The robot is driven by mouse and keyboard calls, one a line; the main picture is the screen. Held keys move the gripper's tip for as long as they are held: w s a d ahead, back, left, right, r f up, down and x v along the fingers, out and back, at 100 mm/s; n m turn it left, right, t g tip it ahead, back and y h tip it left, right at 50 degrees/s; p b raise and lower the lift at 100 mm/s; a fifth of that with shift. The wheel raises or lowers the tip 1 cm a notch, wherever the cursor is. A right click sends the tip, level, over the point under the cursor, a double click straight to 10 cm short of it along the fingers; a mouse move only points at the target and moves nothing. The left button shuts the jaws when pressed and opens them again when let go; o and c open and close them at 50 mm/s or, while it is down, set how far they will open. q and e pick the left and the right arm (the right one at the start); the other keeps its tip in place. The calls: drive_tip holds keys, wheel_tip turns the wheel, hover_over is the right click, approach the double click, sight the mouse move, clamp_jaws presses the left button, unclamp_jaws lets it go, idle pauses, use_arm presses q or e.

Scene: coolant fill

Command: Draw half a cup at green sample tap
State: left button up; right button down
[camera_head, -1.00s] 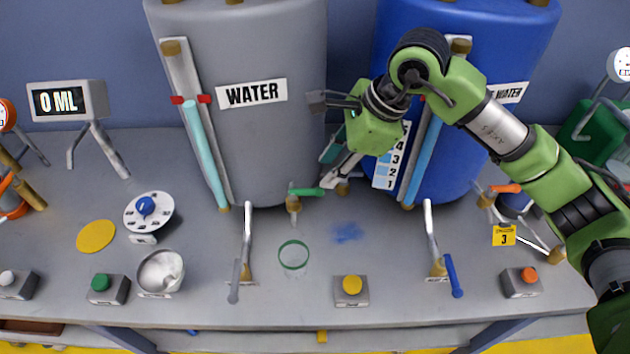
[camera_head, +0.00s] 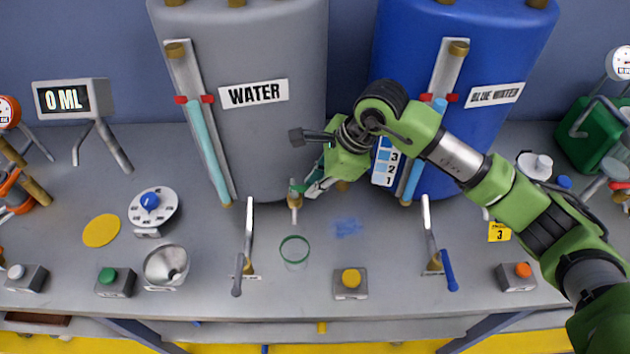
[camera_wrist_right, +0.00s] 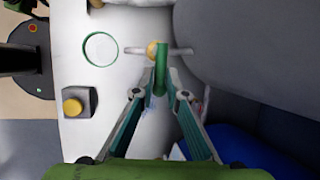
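The green sample tap (camera_head: 294,202) stands in front of the grey WATER tank. Its green handle points right in the head view, partly hidden by my right gripper (camera_head: 308,191). In the right wrist view the handle (camera_wrist_right: 161,68) lies between the parted fingertips of my right gripper (camera_wrist_right: 157,85); contact cannot be told. A green ring (camera_head: 281,252) lies on the bench in front of the tap and also shows in the right wrist view (camera_wrist_right: 87,60); whether it is a clear cup's rim or a marking is unclear. My left gripper is out of view.
The grey WATER tank (camera_head: 265,140) and the blue tank (camera_head: 480,135) stand behind. A display (camera_head: 73,98) reads 0 ML. A yellow-button box (camera_head: 350,283), a metal funnel or bowl (camera_head: 166,265) and two lever fittings (camera_head: 247,240) (camera_head: 433,245) stand on the bench.

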drive_tip(key=m+b, duration=0.1)
drive_tip(key=b, duration=0.1)
drive_tip(key=s+m+b, duration=0.1)
drive_tip(key=shift+a+t+h+b, duration=0.1)
drive_tip(key=shift+t+h+b, duration=0.2)
drive_tip(key=shift+t+b, duration=0.1)
drive_tip(key=c, duration=2)
unclamp_jaws()
drive_tip(key=shift+r, duration=0.1)
drive_tip(key=v, duration=1.2)
